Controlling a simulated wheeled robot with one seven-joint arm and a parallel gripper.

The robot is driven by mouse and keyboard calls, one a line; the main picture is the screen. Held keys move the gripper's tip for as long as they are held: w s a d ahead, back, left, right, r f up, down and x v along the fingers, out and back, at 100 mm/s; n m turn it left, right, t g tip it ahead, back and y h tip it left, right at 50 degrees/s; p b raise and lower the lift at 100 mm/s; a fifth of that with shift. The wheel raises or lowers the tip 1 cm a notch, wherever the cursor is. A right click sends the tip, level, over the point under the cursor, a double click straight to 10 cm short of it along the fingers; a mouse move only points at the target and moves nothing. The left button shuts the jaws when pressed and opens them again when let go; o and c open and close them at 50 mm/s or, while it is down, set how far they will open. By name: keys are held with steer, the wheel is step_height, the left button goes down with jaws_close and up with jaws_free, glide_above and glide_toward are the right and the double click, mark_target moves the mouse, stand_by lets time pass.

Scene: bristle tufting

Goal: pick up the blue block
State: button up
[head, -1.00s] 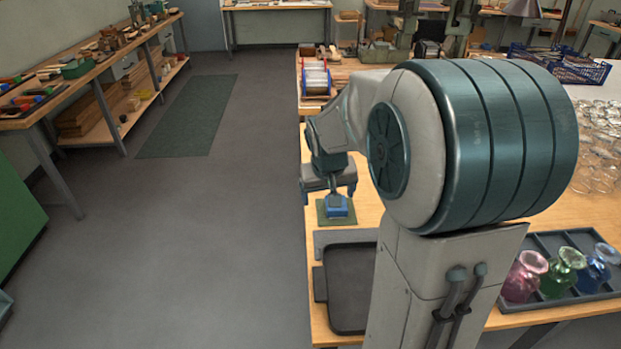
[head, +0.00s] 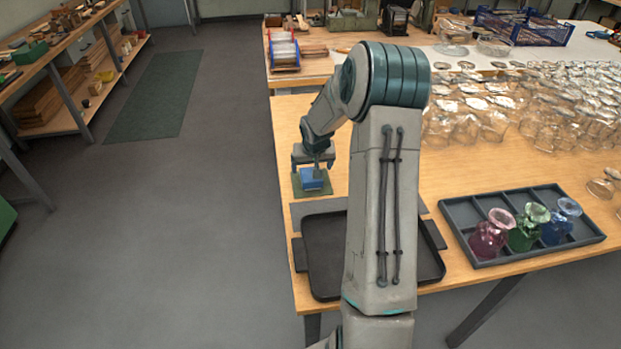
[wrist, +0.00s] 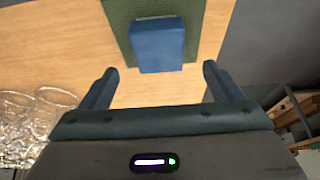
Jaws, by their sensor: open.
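The blue block (head: 312,179) sits on a small green mat (head: 299,189) near the left edge of the wooden table in the head view. In the wrist view the blue block (wrist: 159,46) lies on the green mat (wrist: 117,14), ahead of the fingertips and roughly midway between them. My gripper (wrist: 158,82) is open, with bare table showing between its two fingers. In the head view my gripper (head: 313,166) is right by the block, partly overlapping it in the picture. I cannot tell the exact height between them.
A dark tray (head: 325,255) lies just in front of the mat. A compartment tray (head: 480,205) with pink, green and blue glass vessels stands at the right. Many clear glasses (head: 570,105) crowd the table's back right. A wire spool rack (head: 284,52) stands behind.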

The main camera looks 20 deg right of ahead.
mark_target(311, 178)
steer(key=shift+p+x, duration=0.5)
steer(key=shift+x, duration=2.7)
steer(key=c, duration=1.1)
